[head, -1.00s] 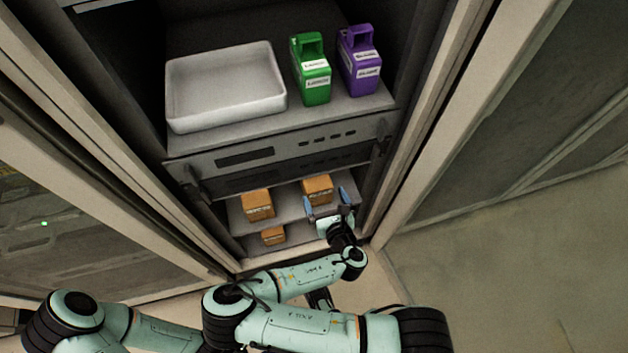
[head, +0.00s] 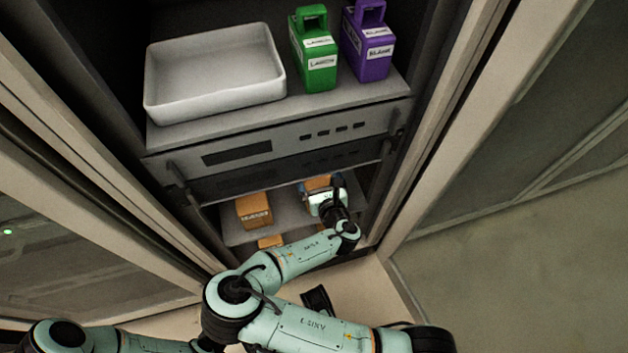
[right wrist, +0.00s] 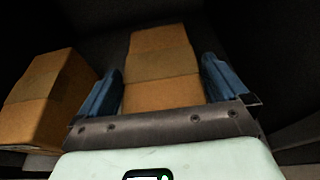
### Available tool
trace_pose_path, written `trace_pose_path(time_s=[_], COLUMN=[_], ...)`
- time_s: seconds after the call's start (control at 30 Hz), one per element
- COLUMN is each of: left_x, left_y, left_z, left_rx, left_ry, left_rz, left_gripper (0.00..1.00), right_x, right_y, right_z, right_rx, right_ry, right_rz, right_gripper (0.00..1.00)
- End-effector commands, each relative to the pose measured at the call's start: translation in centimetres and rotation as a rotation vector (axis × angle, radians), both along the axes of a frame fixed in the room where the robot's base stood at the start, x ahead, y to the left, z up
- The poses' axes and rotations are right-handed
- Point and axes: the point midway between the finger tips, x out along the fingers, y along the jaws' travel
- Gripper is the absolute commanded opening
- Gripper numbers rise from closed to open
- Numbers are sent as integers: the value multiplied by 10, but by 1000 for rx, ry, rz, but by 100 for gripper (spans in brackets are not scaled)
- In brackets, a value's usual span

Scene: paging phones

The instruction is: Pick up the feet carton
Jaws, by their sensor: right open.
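Several orange-brown cartons stand on the low shelf. The right one (head: 316,184) is mostly hidden behind my right gripper in the head view. In the right wrist view this taped carton (right wrist: 163,68) lies between the two blue fingers of my right gripper (right wrist: 160,85), which is open around it, with a gap at least on the right side. The left carton (head: 253,210) stands apart, and it also shows in the right wrist view (right wrist: 45,100). A smaller carton (head: 270,241) is partly hidden by my arm. I cannot read which label says feet. My left gripper is not in view.
Above are grey rack units (head: 280,150) and a shelf with a white tray (head: 160,108), a green container (head: 316,68) and a purple container (head: 368,62). Cabinet side walls and the unit above bound the low shelf closely. Open floor (head: 500,290) lies at right.

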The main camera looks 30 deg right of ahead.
Motion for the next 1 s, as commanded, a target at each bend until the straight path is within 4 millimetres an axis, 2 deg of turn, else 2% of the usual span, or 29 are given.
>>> trace_pose_path(time_s=[0.1,0.33,0.37,0.5,0.6,1.0], left_x=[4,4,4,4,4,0], left_y=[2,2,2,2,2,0], left_z=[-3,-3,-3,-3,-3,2], left_rx=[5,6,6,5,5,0], left_ry=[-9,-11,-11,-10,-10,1], left_rz=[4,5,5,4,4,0], left_gripper=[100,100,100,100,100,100], right_x=[9,11,11,10,11,13], right_y=[-2,-3,-3,-3,-3,-3], right_z=[-3,-3,-3,-3,-2,2], right_rx=[0,-1,-1,0,-1,-1], right_ry=[0,0,0,0,-4,-3], right_rz=[1,0,0,0,0,-1], right_gripper=[100,100,94,48,20,19])
